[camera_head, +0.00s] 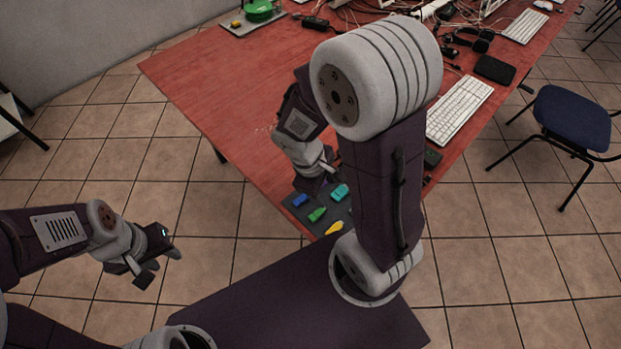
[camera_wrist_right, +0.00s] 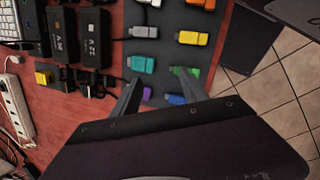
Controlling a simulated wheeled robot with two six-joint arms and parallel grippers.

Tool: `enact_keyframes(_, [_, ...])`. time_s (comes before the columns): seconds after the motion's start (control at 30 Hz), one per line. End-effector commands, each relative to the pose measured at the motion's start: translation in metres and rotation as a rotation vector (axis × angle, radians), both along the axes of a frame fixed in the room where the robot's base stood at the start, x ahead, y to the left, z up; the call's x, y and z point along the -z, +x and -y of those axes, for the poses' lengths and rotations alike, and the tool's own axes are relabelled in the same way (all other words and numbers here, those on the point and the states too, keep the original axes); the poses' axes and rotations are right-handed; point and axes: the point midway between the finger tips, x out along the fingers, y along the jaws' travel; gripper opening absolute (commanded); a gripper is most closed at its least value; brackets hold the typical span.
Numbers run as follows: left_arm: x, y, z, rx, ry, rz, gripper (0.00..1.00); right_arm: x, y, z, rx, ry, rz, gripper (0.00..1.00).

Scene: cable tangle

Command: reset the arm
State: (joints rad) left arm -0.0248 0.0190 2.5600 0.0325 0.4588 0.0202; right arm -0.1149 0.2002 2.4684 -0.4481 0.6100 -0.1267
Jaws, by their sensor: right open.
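My right arm reaches over the red table (camera_head: 215,85), and its gripper (camera_head: 312,185) hangs above the dark mat at the near edge. In the right wrist view the right gripper's two fingers (camera_wrist_right: 160,92) are apart, with nothing held between them. A purple connector (camera_wrist_right: 147,92) and a green connector (camera_wrist_right: 186,72) show near the fingertips, below them on the mat. A blue connector (camera_wrist_right: 176,99) is partly hidden by the gripper. My left gripper (camera_head: 160,266) hangs over the tiled floor, clear of the table; its jaw gap is unclear.
The dark mat (camera_wrist_right: 165,60) holds several coloured connectors in rows. Black adapters (camera_wrist_right: 97,38), a power strip (camera_wrist_right: 16,105) and cables lie beside it. A white keyboard (camera_head: 460,108) lies on the table, and a blue chair (camera_head: 572,115) stands right. Floor around my left gripper is clear.

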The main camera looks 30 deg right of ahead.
Motion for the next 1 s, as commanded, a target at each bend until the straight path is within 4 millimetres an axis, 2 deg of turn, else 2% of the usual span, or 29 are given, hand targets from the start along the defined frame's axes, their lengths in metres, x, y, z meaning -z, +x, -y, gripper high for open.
enact_keyframes(0.03, [0.000,0.000,0.000,0.000,0.000,0.000,0.36,-0.005,-0.001,-0.013,0.181,0.083,0.073,0.52])
enact_keyframes(0.1, [0.000,0.000,0.000,0.000,0.000,0.000,0.36,-0.010,0.001,-0.029,0.399,0.179,0.154,0.52])
enact_keyframes(0.23, [0.000,0.000,0.000,0.000,0.000,0.000,0.36,-0.018,0.007,-0.043,0.615,0.272,0.230,0.52])
enact_keyframes(0.53, [-0.003,0.000,0.000,0.000,0.000,0.000,0.36,-0.022,0.008,-0.045,0.641,0.283,0.236,0.52])
enact_keyframes(0.77, [-0.063,0.000,0.000,0.000,0.000,0.001,0.36,-0.081,0.008,-0.045,0.639,0.282,0.235,0.52])
enact_keyframes(0.8, [-0.064,0.000,0.000,0.000,0.000,0.001,0.36,-0.083,0.008,-0.045,0.639,0.282,0.235,0.52])
enact_keyframes(0.83, [-0.062,0.000,0.000,0.000,0.000,0.001,0.36,-0.080,0.008,-0.045,0.638,0.282,0.235,0.56])
enact_keyframes(1.0, [-0.055,0.000,0.000,0.000,0.000,0.000,0.36,-0.073,0.008,-0.045,0.638,0.281,0.234,0.56])
